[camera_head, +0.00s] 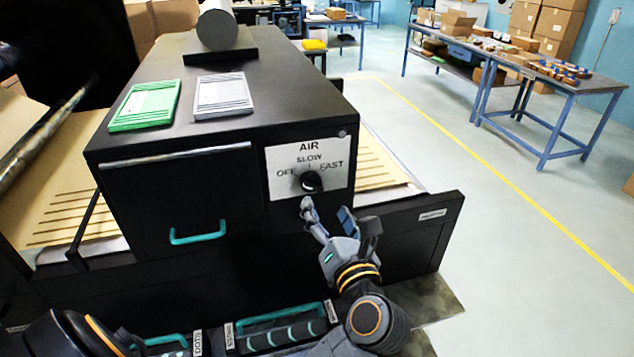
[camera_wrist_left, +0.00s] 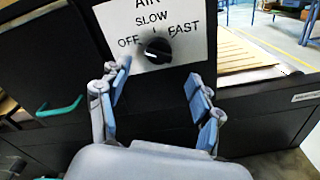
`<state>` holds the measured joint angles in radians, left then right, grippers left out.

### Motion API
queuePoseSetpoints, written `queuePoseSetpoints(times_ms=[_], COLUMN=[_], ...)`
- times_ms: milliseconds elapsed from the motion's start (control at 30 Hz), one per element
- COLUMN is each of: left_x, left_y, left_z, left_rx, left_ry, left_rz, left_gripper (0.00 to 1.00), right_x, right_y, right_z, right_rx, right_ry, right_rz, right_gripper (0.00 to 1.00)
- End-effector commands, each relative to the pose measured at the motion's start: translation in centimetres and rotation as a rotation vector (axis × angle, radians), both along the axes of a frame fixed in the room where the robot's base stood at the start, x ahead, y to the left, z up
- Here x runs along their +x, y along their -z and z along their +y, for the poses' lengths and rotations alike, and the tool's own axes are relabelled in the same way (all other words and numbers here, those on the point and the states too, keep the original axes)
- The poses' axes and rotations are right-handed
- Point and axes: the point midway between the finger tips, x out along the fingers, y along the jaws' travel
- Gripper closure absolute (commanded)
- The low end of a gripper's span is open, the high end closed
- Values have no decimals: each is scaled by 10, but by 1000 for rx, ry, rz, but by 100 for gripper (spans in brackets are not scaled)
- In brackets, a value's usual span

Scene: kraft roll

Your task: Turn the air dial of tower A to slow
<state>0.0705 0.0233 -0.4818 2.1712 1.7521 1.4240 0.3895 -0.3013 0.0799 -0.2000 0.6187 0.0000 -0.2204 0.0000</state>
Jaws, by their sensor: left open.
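The black air dial (camera_head: 311,182) sits on a white panel (camera_head: 283,165) marked AIR, OFF, SLOW and FAST, on the front of a black tower (camera_head: 240,95). In the left wrist view the dial (camera_wrist_left: 157,50) has a white mark on its left side, toward OFF. My left gripper (camera_head: 326,210) is open and empty, just below and in front of the dial. In the left wrist view its fingers (camera_wrist_left: 157,76) stand apart on either side below the dial, with no contact visible. No tower letter is readable. My right gripper is not in view.
A teal handle (camera_head: 198,233) is on the tower front, left of the panel. Green (camera_head: 146,104) and grey (camera_head: 223,94) plates lie on top of the tower. Ribbed tan sheets (camera_head: 65,190) lie beside it. Blue-framed tables (camera_head: 560,90) stand far right, past clear floor.

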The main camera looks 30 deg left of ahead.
Motion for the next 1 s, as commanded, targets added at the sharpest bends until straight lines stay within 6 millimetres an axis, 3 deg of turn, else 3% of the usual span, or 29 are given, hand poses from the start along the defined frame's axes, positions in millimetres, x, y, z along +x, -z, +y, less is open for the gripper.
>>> queuePoseSetpoints(times_ms=[100,333,767,867,1000], left_x=[17,41,48,48,48], left_y=[-5,-3,0,0,0], left_z=[21,47,56,56,56], left_rx=[7,4,1,1,2], left_ry=[-2,1,0,0,1], left_rz=[1,0,0,0,1], left_gripper=[35,35,35,49,78], right_x=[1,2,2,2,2], right_y=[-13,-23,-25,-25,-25], right_z=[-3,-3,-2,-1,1], right_rx=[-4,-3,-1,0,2], right_ry=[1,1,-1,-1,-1], right_rz=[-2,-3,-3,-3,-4], right_gripper=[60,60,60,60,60])
